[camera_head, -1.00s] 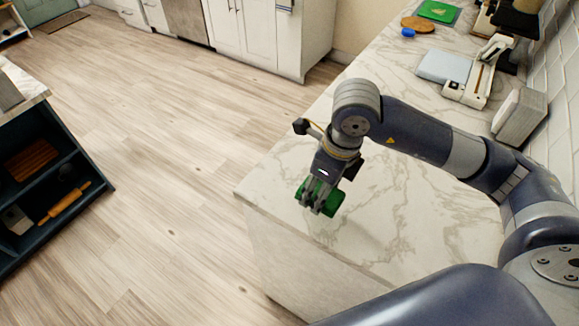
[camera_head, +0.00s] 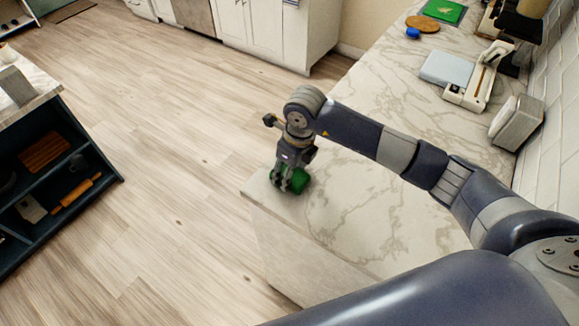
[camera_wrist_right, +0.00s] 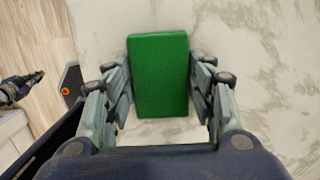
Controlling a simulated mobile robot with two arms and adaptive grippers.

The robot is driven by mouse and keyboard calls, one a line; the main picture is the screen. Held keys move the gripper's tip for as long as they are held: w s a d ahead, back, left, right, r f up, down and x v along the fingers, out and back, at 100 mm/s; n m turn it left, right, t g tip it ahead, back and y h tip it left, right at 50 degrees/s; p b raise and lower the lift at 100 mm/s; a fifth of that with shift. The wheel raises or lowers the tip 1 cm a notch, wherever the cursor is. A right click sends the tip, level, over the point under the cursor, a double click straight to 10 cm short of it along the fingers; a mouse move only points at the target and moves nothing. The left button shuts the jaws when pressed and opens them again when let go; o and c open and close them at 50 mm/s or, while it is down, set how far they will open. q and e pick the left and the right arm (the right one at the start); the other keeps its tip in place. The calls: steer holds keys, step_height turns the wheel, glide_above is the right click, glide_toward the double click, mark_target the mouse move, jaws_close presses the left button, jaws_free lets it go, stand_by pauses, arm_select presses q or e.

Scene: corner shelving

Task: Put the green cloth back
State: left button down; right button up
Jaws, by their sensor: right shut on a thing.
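The green cloth (camera_head: 300,180) looks like a folded block. It is between the fingers of my right gripper (camera_head: 283,184), near the counter's left front corner. In the right wrist view the cloth (camera_wrist_right: 160,75) lies upright in the picture, with the fingers of the right gripper (camera_wrist_right: 160,92) closed on its two sides. The marble counter (camera_head: 350,215) is below it; whether the cloth touches the counter I cannot tell.
A dark shelf unit (camera_head: 75,165) with a rolling pin (camera_head: 76,194) stands at left across open wood floor (camera_head: 165,130). Farther back on the counter are a grey-white slicer-like device (camera_head: 480,78), a blue item (camera_head: 412,33), a round wooden board (camera_head: 422,24) and a green flat item (camera_head: 443,10).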

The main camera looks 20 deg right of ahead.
mark_target(295, 177)
steer(key=shift+f, duration=0.15)
steer(key=shift+f, duration=0.1)
steer(key=o, duration=0.9)
steer(key=shift+o, duration=0.2)
steer(key=shift+r, duration=0.25)
step_height(295, 177, up, 12)
steer(key=s+d+b, duration=0.1)
steer(key=b, duration=0.3)
steer(key=shift+s+f, duration=0.15)
steer(key=shift+s, duration=0.05)
